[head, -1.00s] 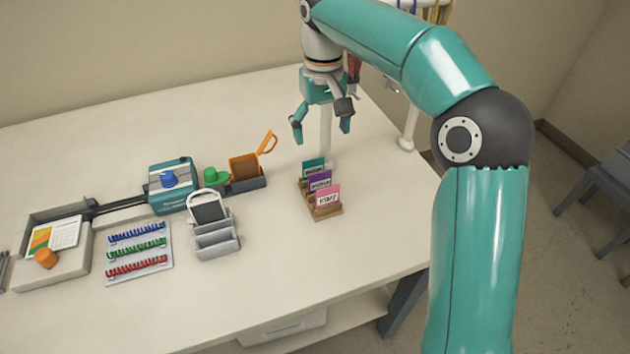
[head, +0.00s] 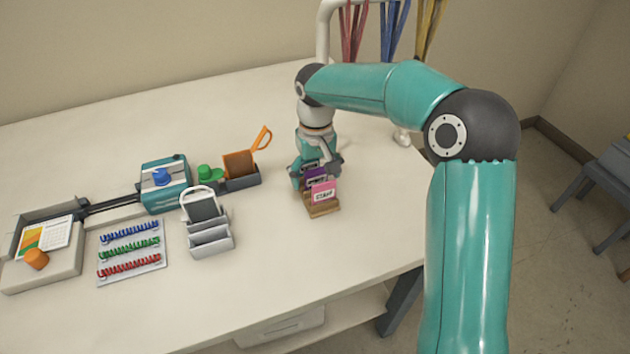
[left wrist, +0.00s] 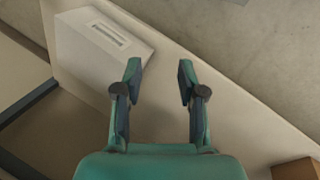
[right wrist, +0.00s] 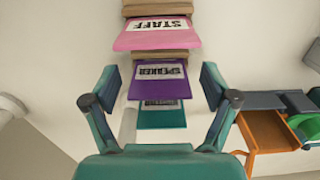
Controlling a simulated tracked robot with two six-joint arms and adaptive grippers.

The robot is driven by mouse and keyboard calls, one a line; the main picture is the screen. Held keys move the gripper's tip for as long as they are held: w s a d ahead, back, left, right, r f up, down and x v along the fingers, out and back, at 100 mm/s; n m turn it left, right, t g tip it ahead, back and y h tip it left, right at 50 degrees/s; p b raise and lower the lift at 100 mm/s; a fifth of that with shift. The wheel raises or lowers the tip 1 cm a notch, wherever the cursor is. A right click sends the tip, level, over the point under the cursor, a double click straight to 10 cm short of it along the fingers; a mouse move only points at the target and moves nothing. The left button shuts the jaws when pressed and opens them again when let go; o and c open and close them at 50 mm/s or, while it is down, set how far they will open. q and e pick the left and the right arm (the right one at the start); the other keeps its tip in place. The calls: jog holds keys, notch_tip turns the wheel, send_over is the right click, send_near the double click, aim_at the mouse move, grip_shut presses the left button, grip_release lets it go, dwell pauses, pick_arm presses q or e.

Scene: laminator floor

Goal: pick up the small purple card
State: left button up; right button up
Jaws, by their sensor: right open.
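The small purple card (head: 314,174) stands in a wooden holder (head: 325,209) between a pink card (head: 323,192) in front and a teal card behind. In the right wrist view the purple card (right wrist: 160,82) lies between and just beyond the fingertips, with the pink card (right wrist: 157,34) above it and the teal card (right wrist: 161,118) below. My right gripper (head: 316,172) is open, down around the rear of the holder, with its fingers on either side of the cards. My left gripper (left wrist: 160,75) is open and empty; only its wrist view shows it.
An orange holder (head: 238,164) in a grey tray stands left of the cards. A grey stepped stand (head: 210,238), a teal machine (head: 165,185) and a board of coloured coils (head: 131,252) lie further left. A white post with hanging lanyards (head: 322,35) stands behind. The front right tabletop is clear.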

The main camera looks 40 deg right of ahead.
jog(key=shift+f, duration=0.35)
jog(key=c, duration=0.9)
jog(key=shift+r, duration=0.2)
